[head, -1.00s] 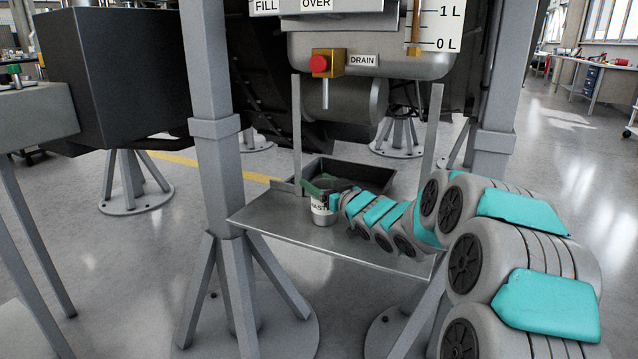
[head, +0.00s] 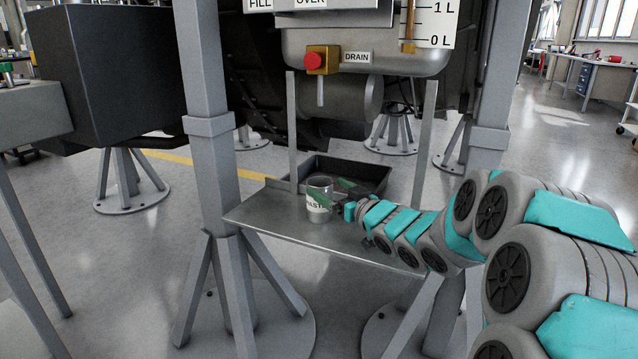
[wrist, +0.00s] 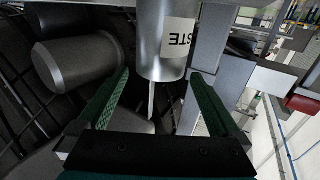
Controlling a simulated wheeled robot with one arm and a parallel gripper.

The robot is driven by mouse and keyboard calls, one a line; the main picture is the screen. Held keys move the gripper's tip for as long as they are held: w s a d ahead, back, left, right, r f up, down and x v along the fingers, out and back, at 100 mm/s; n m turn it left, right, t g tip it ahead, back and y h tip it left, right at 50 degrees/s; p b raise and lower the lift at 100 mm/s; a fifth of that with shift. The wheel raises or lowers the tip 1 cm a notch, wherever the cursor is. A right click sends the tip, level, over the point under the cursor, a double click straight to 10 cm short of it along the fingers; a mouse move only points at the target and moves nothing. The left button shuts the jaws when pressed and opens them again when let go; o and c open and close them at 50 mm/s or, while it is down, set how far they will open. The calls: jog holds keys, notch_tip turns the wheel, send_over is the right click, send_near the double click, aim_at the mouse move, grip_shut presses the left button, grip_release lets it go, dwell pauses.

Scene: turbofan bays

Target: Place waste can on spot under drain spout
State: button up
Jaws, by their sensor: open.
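The waste can (head: 319,212) is a small grey cylinder with a white label. It stands upright on the grey metal shelf (head: 270,222), below the drain spout (head: 320,92). No marked spot can be made out under it. My gripper (head: 330,190) reaches in from the right with its green fingers open. The fingertips are at the can's right side, with one finger overlapping its front in the head view. In the wrist view the can (wrist: 162,50) lies ahead, between and beyond the open fingertips (wrist: 160,74).
A black open tray (head: 345,168) is behind the shelf. Upright posts (head: 292,130) stand at the shelf's back corners. A thick grey frame leg (head: 208,150) stands at its left. The red drain button (head: 314,61) and the tank are above.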

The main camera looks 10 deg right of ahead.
jog(key=v, duration=0.5)
